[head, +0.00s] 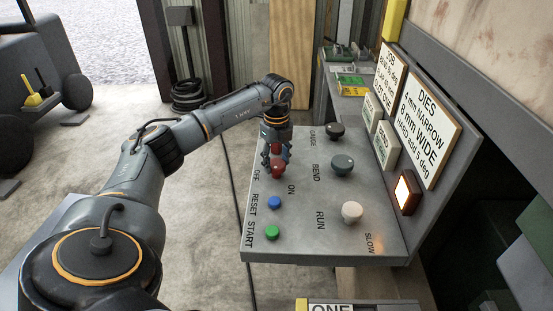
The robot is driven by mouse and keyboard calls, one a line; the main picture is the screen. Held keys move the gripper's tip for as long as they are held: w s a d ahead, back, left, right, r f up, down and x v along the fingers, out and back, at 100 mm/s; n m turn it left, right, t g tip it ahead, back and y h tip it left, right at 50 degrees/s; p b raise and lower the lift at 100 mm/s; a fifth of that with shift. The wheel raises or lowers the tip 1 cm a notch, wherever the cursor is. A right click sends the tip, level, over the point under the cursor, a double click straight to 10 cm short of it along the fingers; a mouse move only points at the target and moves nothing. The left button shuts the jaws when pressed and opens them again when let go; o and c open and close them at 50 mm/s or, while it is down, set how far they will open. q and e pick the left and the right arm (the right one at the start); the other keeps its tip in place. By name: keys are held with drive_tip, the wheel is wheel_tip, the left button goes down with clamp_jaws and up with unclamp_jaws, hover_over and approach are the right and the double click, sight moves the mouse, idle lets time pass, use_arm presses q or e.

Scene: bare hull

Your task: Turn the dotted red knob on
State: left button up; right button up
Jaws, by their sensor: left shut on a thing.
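The red knob (278,168) sits on the sloped grey control panel (300,235), between the printed words OFF and ON. Part of it is hidden by my left gripper, and I cannot make out any dot on it. My left gripper (275,158) comes down from above and is shut on the red knob. My right gripper is not in view.
The panel also bears a blue button (274,202), a green button (272,232), a white knob (352,211), a dark green knob (342,164) and a black knob (335,131). An orange lamp (405,192) glows on the upright board. Signs hang above it.

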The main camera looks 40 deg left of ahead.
sight(276, 163)
use_arm(q)
drive_tip(key=shift+n, duration=0.6)
drive_tip(key=o, duration=1.2)
drive_tip(key=shift+r, duration=0.1)
wheel_tip(276, 163, up, 12)
drive_tip(key=shift+f, duration=0.1)
